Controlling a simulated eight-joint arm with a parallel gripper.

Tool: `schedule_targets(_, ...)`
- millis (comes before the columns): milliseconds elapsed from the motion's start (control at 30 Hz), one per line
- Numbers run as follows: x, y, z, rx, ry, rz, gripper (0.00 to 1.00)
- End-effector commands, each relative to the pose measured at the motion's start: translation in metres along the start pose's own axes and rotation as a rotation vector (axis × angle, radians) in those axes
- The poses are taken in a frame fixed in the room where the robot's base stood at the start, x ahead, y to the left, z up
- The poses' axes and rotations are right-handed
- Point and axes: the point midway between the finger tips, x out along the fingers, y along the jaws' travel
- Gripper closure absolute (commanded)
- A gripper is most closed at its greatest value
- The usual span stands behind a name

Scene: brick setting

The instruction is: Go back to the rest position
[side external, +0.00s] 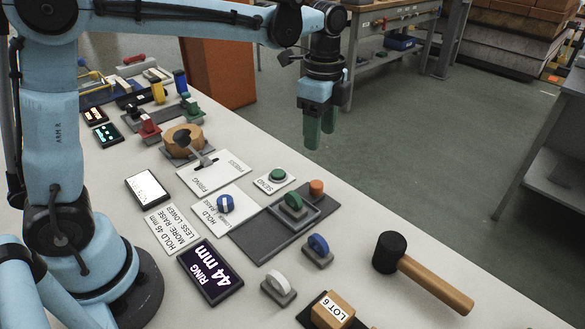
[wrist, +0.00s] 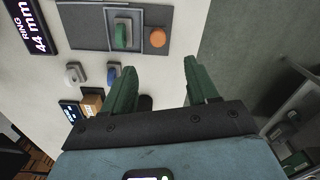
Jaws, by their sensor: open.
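My gripper (side external: 319,132) hangs high beyond the far right edge of the white table, over the green floor in the side view. Its dark green fingers point down. In the wrist view my gripper (wrist: 158,68) is open, with a wide gap and nothing held between the fingers. A green ring (side external: 293,201) stands upright in a grey tray on the table, apart from the fingers; the green ring also shows in the wrist view (wrist: 122,34). An orange button (side external: 316,187) is beside it. A display (side external: 211,273) reads RING 44 mm.
A black-headed mallet (side external: 435,282) lies at the right table edge. A blue ring (side external: 318,245), a white ring (side external: 278,285) and a LOT 6 block (side external: 333,309) stand nearby. A lever on the FIRING plate (side external: 212,174) sticks up. The air around my gripper looks clear.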

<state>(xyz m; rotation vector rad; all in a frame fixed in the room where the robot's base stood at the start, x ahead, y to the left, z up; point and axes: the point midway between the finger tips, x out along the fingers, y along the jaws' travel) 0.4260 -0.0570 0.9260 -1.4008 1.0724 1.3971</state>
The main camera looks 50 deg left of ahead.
Motion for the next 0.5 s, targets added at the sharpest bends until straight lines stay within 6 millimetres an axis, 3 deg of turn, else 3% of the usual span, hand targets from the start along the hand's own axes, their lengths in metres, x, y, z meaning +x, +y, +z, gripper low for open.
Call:
schedule_targets(233,-0.007,0.011,0.011,-0.116,0.023,-0.049,0.42)
schedule_targets(500,-0.018,0.048,0.042,-0.504,0.136,-0.201,0.42)
